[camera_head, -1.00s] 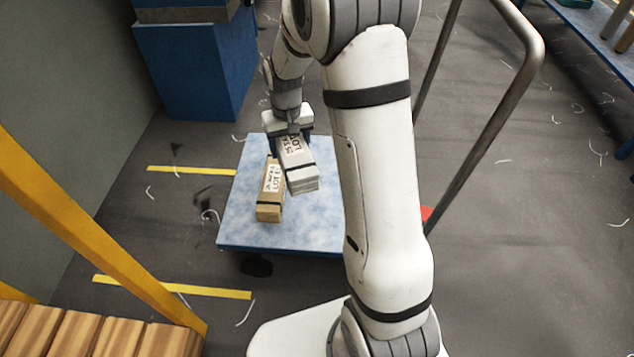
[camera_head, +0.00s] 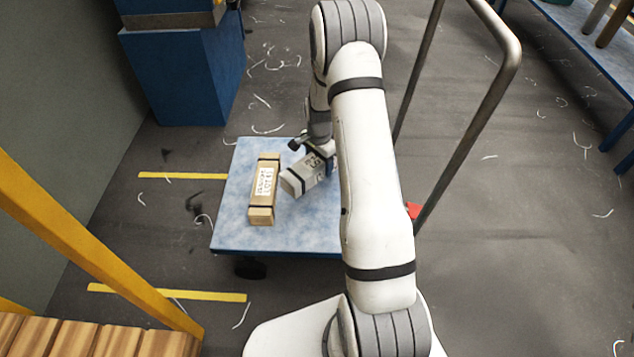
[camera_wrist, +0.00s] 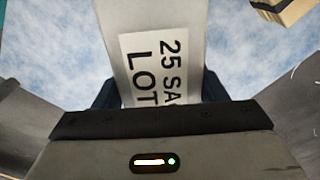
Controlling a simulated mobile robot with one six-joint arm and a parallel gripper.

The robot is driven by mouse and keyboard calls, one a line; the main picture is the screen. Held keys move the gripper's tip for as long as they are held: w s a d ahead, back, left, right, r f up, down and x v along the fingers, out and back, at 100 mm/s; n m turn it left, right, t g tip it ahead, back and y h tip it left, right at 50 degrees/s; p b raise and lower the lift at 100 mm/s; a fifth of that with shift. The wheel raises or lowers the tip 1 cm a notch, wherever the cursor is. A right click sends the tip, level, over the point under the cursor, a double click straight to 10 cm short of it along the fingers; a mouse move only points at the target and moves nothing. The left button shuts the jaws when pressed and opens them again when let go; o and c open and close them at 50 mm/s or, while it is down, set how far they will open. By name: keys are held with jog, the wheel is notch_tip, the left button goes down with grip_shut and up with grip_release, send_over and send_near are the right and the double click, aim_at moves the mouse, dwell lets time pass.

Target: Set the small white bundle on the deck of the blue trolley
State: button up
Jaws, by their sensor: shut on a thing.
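The small white bundle (camera_head: 306,174), with a dark strap and a printed label, is held at my gripper (camera_head: 318,152) over the deck of the blue trolley (camera_head: 235,228). It is turned at a slant to the tan bundle beside it. My gripper is shut on it, its fingers partly hidden by the bundle and my arm. In the wrist view the white bundle (camera_wrist: 190,18) runs up between the dark fingers, with the mottled blue deck (camera_wrist: 62,50) behind. I cannot tell whether its underside touches the deck.
A tan bundle (camera_head: 263,190) with dark straps lies on the deck, left of the white one. The trolley's metal handle (camera_head: 470,130) rises at the right. A yellow rail (camera_head: 90,240) and wooden slats (camera_head: 80,335) stand at the lower left. The deck's front is clear.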

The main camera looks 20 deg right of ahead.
notch_tip(320, 180, down, 8)
jog(key=b, duration=0.2)
jog(key=shift+f+b, duration=0.2)
jog(key=shift+b, duration=0.15)
jog(key=shift+f, duration=0.1)
jog(key=o, duration=1.3)
